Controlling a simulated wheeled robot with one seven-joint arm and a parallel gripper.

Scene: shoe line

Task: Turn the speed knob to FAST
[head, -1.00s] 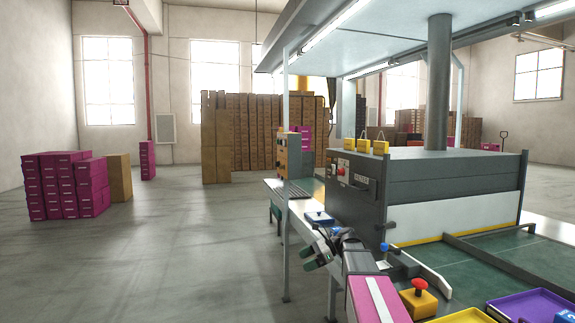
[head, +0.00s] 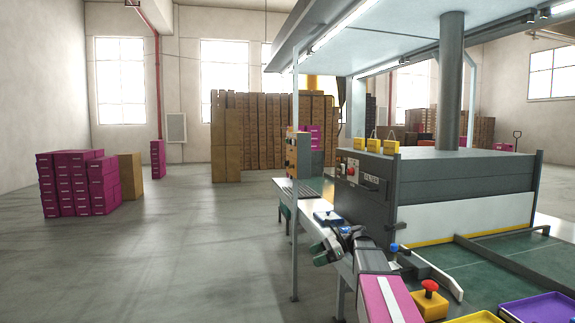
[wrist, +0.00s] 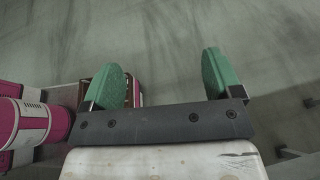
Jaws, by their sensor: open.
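My gripper (head: 333,248) is in the lower middle of the head view, out over the left end of the line. In the wrist view my gripper (wrist: 165,75) shows two green fingertips wide apart with only grey floor between them. The grey machine (head: 470,175) has a dark front panel (head: 368,180) with a red button and small controls. No FAST mark is readable, and I cannot tell which control is the speed knob. My gripper is apart from both panels.
A red button on a yellow box (head: 430,300) and a purple tray (head: 540,308) are at lower right. Magenta boxes (head: 78,183) stand far left.

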